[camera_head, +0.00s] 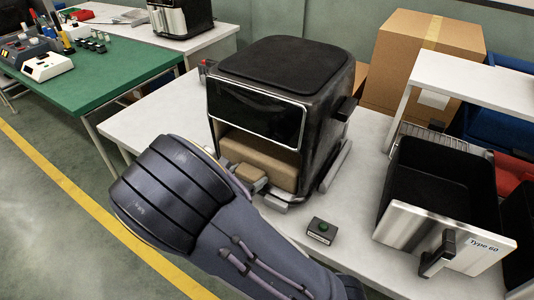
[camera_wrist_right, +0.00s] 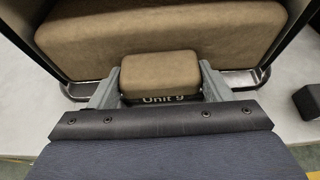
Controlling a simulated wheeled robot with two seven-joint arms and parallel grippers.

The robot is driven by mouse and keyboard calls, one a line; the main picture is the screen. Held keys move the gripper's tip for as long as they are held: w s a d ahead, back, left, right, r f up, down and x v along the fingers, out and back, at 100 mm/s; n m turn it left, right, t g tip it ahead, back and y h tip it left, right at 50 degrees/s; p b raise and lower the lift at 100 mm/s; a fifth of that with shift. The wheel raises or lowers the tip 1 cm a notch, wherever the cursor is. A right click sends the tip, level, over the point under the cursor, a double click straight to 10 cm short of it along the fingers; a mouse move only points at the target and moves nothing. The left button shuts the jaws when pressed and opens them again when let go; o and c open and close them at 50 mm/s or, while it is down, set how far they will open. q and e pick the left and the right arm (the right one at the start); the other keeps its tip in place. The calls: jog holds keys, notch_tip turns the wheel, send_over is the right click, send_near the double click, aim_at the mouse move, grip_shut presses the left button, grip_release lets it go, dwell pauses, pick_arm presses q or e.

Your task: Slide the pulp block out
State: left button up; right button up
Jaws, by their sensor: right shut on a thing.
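The brown pulp block (camera_head: 262,159) sits inside the front opening of the black air fryer (camera_head: 280,85) on the white table. It fills most of the opening in the right wrist view (camera_wrist_right: 160,35), with a smaller tab (camera_wrist_right: 160,73) standing out at its front. My right gripper (camera_wrist_right: 159,80) is shut on this tab, one grey finger on each side. In the head view my right arm hides part of the fryer's lower front, and the gripper (camera_head: 250,178) is partly hidden too. My left gripper is in neither view.
The fryer's drawer (camera_head: 440,235), labelled Type 60, stands out at the right of the table. A small black box with a green button (camera_head: 321,230) lies in front of the fryer. A cardboard box (camera_head: 400,65) stands behind. A green table (camera_head: 105,75) is at the left.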

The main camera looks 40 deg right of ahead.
jog(key=s+a+p, duration=0.2)
jog(key=a, duration=0.3)
jog(key=shift+s+a, duration=0.2)
jog(key=shift+a, duration=0.15)
dwell(0.6)
jog(key=o, duration=1.3)
jog(key=shift+c, duration=0.2)
jog(key=shift+o, duration=0.2)
jog(key=p+v, duration=0.4)
jog(key=v, duration=0.3)
